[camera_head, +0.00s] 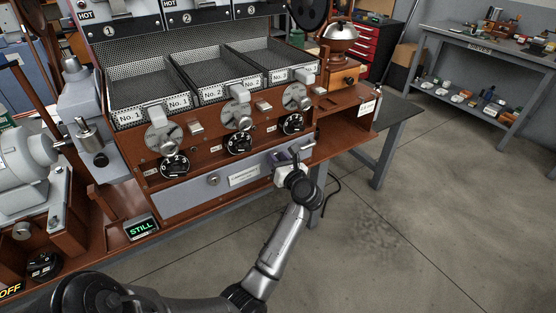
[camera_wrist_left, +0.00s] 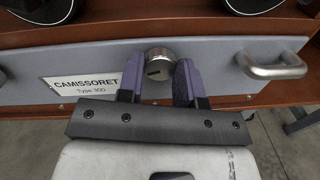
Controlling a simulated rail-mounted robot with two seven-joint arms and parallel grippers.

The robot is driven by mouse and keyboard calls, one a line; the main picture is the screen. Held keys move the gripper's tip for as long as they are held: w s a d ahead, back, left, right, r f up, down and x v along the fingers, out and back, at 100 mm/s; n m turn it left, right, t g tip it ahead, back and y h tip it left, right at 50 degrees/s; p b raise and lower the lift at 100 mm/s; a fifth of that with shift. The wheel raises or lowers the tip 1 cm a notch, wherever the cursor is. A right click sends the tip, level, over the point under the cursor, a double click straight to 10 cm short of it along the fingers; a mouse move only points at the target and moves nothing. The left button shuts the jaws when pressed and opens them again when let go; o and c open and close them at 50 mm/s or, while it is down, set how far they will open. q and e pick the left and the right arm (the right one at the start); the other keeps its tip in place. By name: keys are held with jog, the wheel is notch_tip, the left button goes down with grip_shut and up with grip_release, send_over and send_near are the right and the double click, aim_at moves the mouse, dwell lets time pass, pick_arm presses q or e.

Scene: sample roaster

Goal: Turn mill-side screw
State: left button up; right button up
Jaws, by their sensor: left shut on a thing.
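The mill-side screw is a round silver knob (camera_wrist_left: 158,61) with a short dark slot, nearly level, on the grey front panel (camera_wrist_left: 222,62), right of the "CAMISSORET Type 300" plate. My left gripper (camera_wrist_left: 158,80) has its two purple fingers on either side of the screw and is shut on it. In the head view my left gripper (camera_head: 282,158) is at the right part of the panel and hides the screw. Another screw (camera_head: 213,180) sits left of the name plate (camera_head: 243,175). My right gripper is not in view.
A silver handle (camera_wrist_left: 273,66) stands out from the panel just right of the gripper. Black dials (camera_head: 239,143) and levers lie above, under mesh trays (camera_head: 205,75). The mill (camera_head: 340,42) stands at the right end. Open floor (camera_head: 400,230) lies in front.

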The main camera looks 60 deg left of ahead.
pick_arm(q)
jog(key=c, duration=0.3)
jog(key=m+p, duration=0.2)
jog(key=p, duration=0.1)
jog(key=m+p, duration=0.2)
jog(key=p, duration=0.1)
jog(key=m+p, duration=0.1)
jog(key=p, duration=0.3)
jog(key=shift+r+m, duration=0.35)
jog(key=shift+m, duration=0.05)
jog(key=m+p, duration=0.9)
jog(key=m+g+p, duration=0.1)
jog(key=m+p, duration=0.3)
jog(key=m, duration=0.1)
jog(key=shift+w+f+h, duration=0.15)
jog(key=shift+f+h, duration=0.15)
jog(key=shift+f, duration=0.1)
jog(key=shift+m+p, duration=0.3)
jog(key=shift+p, duration=0.05)
jog(key=o, duration=0.9)
